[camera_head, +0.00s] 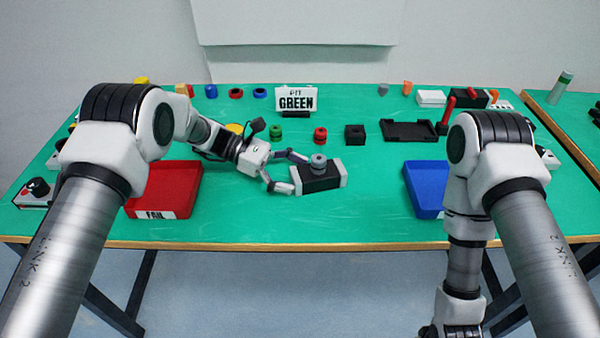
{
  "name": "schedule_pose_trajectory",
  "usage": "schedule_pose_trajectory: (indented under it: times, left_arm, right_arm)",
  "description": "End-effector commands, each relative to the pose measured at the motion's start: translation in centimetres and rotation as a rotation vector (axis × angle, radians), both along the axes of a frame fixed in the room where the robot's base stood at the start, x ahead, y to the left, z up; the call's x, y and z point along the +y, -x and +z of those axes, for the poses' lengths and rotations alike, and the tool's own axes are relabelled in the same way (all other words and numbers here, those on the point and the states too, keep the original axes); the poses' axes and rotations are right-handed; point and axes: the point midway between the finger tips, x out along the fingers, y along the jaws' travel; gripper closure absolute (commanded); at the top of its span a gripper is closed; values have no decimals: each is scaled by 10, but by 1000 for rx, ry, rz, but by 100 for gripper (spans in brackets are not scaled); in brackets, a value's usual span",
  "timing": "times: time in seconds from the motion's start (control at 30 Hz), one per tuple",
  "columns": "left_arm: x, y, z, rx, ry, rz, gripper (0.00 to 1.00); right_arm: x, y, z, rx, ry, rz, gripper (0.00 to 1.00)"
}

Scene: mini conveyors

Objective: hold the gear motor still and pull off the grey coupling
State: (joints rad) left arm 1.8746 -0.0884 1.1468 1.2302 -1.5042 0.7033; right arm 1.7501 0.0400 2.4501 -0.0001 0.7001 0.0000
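The gear motor (322,181) is a dark block with pale end caps, lying slightly turned on the green table near its middle. The grey coupling (318,161) is a small round piece sitting upright on top of it. My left gripper (299,174) reaches in from the left with its fingers spread at the motor's left end, one behind it and one at its near left corner. I cannot tell whether the fingers press on the motor. Nothing holds the coupling.
A red FAIL tray (165,188) stands left and a blue tray (425,188) right. Behind the motor are a red part (320,135), a green part (276,132), a black block (355,134) and a GREEN sign (297,100). The table in front is clear.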

Motion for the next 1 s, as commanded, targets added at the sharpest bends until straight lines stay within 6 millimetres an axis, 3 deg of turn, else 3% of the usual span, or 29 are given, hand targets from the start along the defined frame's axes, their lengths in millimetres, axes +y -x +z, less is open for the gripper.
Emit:
schedule_pose_trajectory:
  times: [0.27,0.33,0.4,0.57,0.73,1.0]
  left_arm:
    - [-2,0,-1,0,0,1,15]
    - [-2,0,-1,0,0,1,37]
    - [-2,0,-1,0,0,1,53]
    - [-2,0,-1,0,0,0,72]
    - [-2,1,-1,0,0,0,100]
    - [-2,0,-1,-1,0,0,100]
  right_arm:
    - [0,0,0,0,0,0,60]
    - [0,0,0,0,0,0,60]
    - [0,0,0,0,0,0,60]
    - [0,0,0,0,0,0,60]
    - [0,0,0,0,0,0,60]
    - [0,0,0,0,0,0,60]
